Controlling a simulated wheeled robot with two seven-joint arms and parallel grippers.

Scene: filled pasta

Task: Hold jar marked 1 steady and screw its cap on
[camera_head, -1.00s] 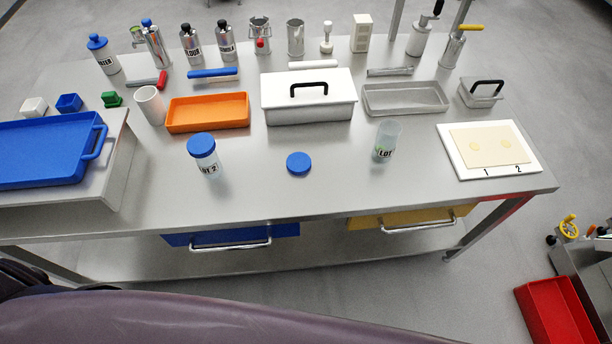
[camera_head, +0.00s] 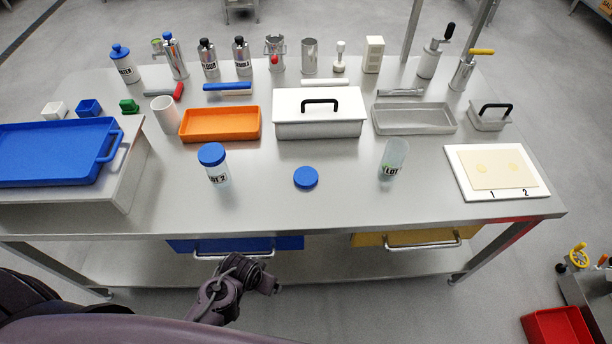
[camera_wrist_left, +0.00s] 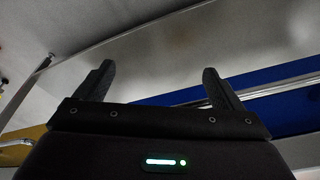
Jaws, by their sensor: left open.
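An open clear jar (camera_head: 396,152) stands upright on the table, right of centre; its label reads "LOT" and the number cannot be made out. A loose blue cap (camera_head: 305,177) lies flat on the table to its left. Another jar (camera_head: 217,172), labelled "LOT 2", stands further left with a blue cap on. One of my arms shows low in front of the table in the head view, well away from jars and cap. My right gripper is not in view.
A blue tray (camera_head: 108,152) on a raised stand is at the left. A white board (camera_head: 460,190) lies at the right. The blue drawer (camera_head: 290,243) projects below the front edge.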

